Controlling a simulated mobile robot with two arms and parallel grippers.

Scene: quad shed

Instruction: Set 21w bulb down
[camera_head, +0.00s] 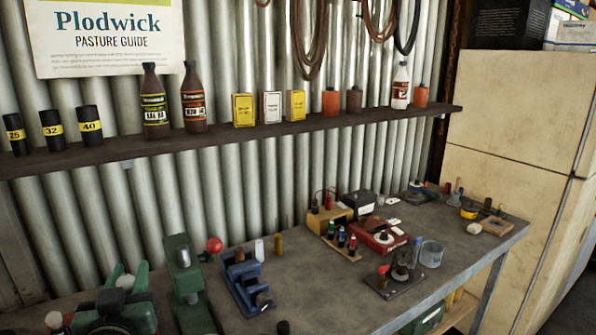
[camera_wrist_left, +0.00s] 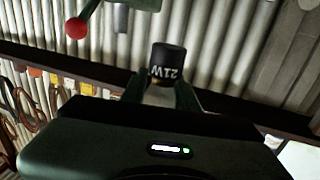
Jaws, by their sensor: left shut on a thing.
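The 21w bulb shows in the left wrist view as a dark base marked 21W (camera_wrist_left: 167,62), with a pale part between the fingers. My left gripper (camera_wrist_left: 160,95) is shut on it, with one green finger on each side. In the head view my left gripper (camera_head: 113,296) is at the lower left, above the near left end of the bench (camera_head: 340,275). The pale top of the bulb (camera_head: 125,282) sticks up between its fingers, and the gripper hides the base there. In the wrist view the picture is upside down, so the dark base points downward. My right gripper is not in view.
A green press (camera_head: 183,275) with a red knob (camera_head: 215,244) stands just right of the gripper, then a blue vise (camera_head: 245,282). Small parts and a red device (camera_head: 378,236) crowd the bench's right half. Bare bench lies between them. A shelf (camera_head: 240,136) with bottles runs above.

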